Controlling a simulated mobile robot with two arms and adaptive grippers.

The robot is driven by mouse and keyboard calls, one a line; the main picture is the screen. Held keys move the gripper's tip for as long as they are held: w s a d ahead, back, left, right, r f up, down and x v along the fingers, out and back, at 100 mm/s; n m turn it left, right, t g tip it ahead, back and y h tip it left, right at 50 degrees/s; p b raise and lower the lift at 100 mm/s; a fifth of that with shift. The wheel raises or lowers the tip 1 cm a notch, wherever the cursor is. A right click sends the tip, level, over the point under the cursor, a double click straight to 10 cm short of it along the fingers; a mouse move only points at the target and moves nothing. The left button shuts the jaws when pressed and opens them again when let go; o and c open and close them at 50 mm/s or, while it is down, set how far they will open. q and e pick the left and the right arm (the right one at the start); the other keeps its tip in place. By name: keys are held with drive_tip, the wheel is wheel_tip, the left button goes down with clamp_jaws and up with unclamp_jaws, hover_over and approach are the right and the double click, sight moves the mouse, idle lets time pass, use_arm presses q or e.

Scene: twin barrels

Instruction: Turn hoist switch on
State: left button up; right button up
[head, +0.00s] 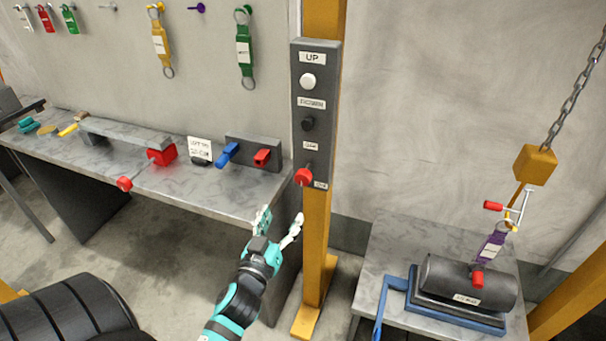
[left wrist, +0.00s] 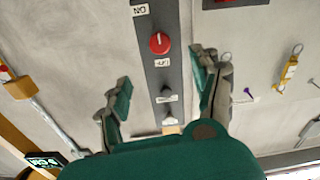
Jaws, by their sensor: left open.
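The hoist control panel (head: 318,80) is a dark plate on a yellow post, with a white UP button (head: 308,81) and a black DOWN button (head: 308,123). Near its bottom is the red hoist switch (head: 303,176), with small labels beside it. In the left wrist view the panel appears inverted, and the red switch (left wrist: 160,43) has a pale mark on its face. My left gripper (head: 281,216) is open and empty, just below and left of the switch, apart from it. In the left wrist view its fingers (left wrist: 161,67) frame the panel. My right gripper is not in view.
A grey workbench (head: 225,198) with red and blue handles stands left of the post. At right, a chain and yellow hoist block (head: 535,165) hang above a dark cylinder (head: 450,280) on a table. A dark barrel (head: 70,310) is at lower left.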

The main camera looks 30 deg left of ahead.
use_arm(q)
drive_tip(key=p, duration=0.1)
approach(302, 180)
drive_tip(key=w, duration=0.1)
drive_tip(key=p+x, duration=0.1)
drive_tip(key=x, duration=0.9)
drive_tip(key=shift+a+p, duration=0.15)
drive_tip(key=shift+p, duration=0.25)
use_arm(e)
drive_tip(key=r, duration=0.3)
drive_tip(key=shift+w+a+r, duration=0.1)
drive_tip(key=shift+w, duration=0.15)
use_arm(q)
drive_tip(key=c, duration=1.2)
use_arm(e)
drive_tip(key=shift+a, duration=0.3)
